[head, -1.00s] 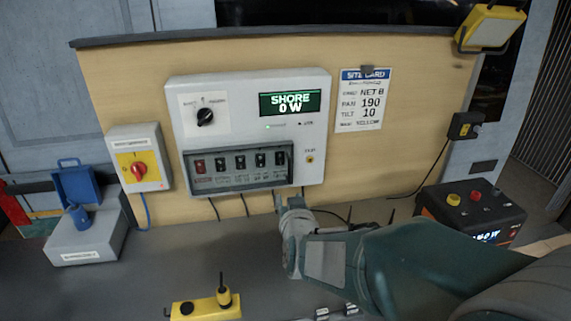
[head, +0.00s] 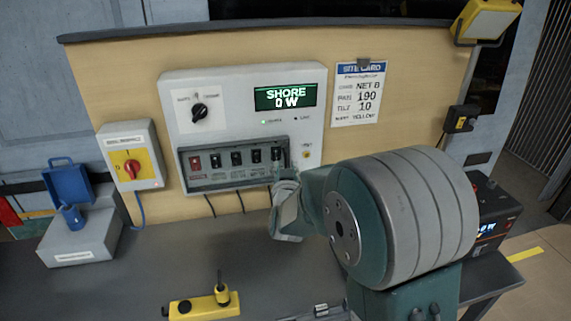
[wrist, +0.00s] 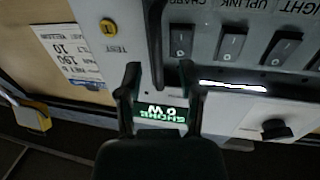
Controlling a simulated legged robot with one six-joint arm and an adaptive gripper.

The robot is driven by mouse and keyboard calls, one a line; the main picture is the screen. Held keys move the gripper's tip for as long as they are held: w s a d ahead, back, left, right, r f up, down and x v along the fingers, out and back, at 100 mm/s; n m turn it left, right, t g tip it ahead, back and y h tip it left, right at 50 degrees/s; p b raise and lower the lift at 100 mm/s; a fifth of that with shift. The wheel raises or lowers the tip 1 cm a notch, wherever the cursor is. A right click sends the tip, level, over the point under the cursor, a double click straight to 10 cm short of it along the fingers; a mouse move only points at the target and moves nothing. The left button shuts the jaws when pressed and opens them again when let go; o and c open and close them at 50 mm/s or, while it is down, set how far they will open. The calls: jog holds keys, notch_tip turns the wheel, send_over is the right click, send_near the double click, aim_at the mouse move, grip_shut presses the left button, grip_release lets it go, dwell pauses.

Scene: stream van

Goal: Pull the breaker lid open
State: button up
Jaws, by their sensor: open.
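The breaker lid (head: 232,184) is a dark-framed, see-through cover over a row of breaker switches on the white panel (head: 240,108). It looks shut in the head view. My gripper (head: 286,175) is at the lid's lower right corner, its fingers partly hidden by my wrist. In the wrist view, which is upside down, my gripper (wrist: 160,68) is open. A dark upright edge of the lid frame (wrist: 154,40) runs between the fingertips. I cannot tell whether they touch it. Switches (wrist: 232,42) show beside it.
A rotary knob (head: 199,113) and the lit SHORE display (head: 286,96) are above the lid. A yellow test button (wrist: 109,27) is close to the fingers. A red-yellow isolator (head: 131,166) is at left, and a yellow device (head: 205,306) lies on the counter.

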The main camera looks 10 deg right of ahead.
jog(key=shift+w+d, duration=0.15)
jog(key=shift+w, duration=0.6)
grip_shut()
jog(key=shift+s, duration=0.1)
